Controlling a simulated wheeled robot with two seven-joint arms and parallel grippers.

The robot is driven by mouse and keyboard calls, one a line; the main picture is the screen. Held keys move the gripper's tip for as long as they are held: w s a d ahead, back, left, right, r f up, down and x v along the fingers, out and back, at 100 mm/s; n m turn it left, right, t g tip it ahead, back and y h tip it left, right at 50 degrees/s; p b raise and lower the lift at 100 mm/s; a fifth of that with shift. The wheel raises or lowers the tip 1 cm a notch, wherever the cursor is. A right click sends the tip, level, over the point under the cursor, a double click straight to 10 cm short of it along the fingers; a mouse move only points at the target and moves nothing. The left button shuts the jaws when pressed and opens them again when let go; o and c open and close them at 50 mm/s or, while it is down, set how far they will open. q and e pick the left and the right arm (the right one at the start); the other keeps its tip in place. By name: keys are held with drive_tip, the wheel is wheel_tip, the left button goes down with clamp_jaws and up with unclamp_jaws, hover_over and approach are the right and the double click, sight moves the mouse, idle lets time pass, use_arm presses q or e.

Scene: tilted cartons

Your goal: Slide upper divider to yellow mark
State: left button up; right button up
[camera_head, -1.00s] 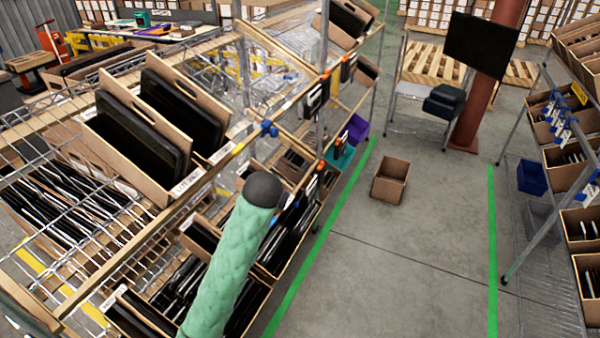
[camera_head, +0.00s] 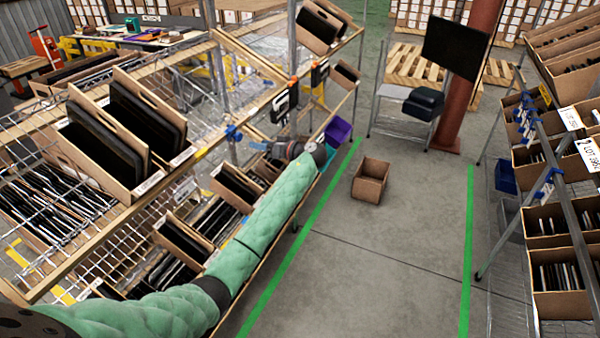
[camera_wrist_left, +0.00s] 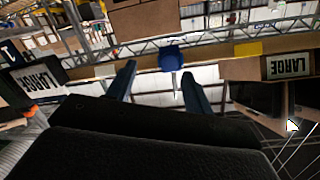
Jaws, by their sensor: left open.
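The upper divider shows as a blue clip (camera_head: 233,132) on the front rail of the upper shelf. It also shows in the left wrist view (camera_wrist_left: 171,57), straight ahead and between the finger lines. A yellow mark (camera_head: 201,153) is on the same rail, nearer to me than the clip. A yellow patch also shows on the rail in the left wrist view (camera_wrist_left: 248,48), right of the clip. My left gripper (camera_head: 258,146) points left towards the rail, just right of the clip. Its dark blue fingers (camera_wrist_left: 158,85) are apart with nothing held. My right gripper is not in view.
Cartons of dark devices (camera_head: 125,125) stand tilted on the upper shelf, nearer than the clip. More cartons (camera_head: 240,185) fill the shelf below my left forearm. An empty carton (camera_head: 370,180) sits on the aisle floor. The aisle between green lines is otherwise clear.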

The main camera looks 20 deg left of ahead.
sight(240, 137)
use_arm(q)
drive_tip(key=a+n+p, duration=0.1)
drive_tip(key=a, duration=0.1)
drive_tip(key=a+r+n+y+p, duration=0.1)
drive_tip(key=a+n, duration=0.1)
drive_tip(key=a+n+p, duration=0.2)
drive_tip(key=a, duration=0.1)
drive_tip(key=shift+s+r+g, duration=0.1)
drive_tip(key=shift+r+g, duration=0.05)
drive_tip(key=shift+g, duration=0.25)
drive_tip(key=shift+a, duration=0.35)
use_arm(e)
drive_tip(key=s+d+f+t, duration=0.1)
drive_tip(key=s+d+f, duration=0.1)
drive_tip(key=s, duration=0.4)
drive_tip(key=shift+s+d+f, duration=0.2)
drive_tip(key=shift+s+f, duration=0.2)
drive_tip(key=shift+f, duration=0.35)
use_arm(q)
clamp_jaws()
